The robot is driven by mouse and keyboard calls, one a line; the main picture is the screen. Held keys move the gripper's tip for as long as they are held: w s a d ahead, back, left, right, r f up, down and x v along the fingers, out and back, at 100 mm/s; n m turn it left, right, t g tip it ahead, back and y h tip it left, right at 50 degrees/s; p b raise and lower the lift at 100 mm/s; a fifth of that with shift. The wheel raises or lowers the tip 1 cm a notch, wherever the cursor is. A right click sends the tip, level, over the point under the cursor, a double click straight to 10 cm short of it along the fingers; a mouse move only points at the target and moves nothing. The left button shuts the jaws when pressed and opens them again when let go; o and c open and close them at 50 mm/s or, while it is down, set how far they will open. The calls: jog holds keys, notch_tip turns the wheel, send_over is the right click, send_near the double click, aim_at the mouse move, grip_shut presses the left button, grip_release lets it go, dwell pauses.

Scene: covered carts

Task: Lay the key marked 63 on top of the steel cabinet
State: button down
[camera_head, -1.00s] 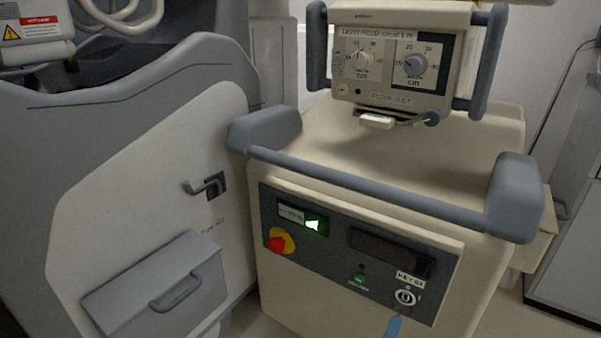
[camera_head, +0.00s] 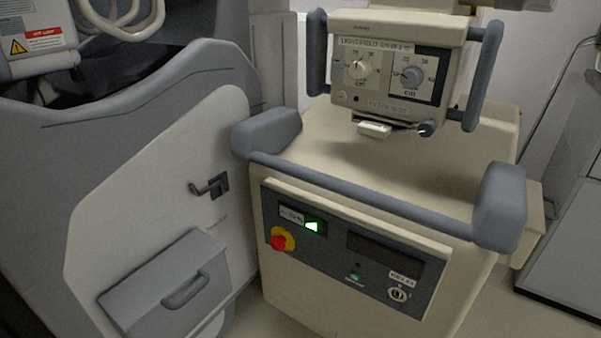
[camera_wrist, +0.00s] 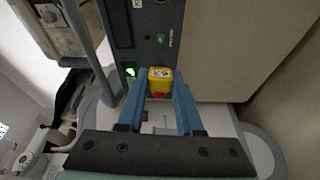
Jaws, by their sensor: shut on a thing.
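The gripper does not show in the head view. There the panel (camera_head: 340,290) has a labelled round key switch (camera_head: 398,294) at its lower right. A grey cabinet-like unit (camera_head: 570,240) stands at the right edge; I cannot tell whether it is the steel cabinet.
The beige cart (camera_head: 400,165) has a grey push bar (camera_head: 360,192) across its front. A control box with dials (camera_head: 390,70) stands above it. A large grey machine (camera_head: 140,180) with a handle fills the left. A little floor (camera_head: 515,310) is clear at lower right.

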jog(key=s+a+r+n+t+y+p, duration=0.1)
jog(key=s+a+r+n+y+p, duration=0.3)
jog(key=a+r+y+p, duration=0.15)
notch_tip(320, 180, up, 32)
jog(key=w+d+p, duration=0.1)
jog(key=w+p, duration=0.1)
jog(key=p, duration=3.4)
jog(key=shift+s+d+f, duration=0.1)
jog(key=shift+s+f, duration=1.9)
jog(key=shift+f, duration=0.15)
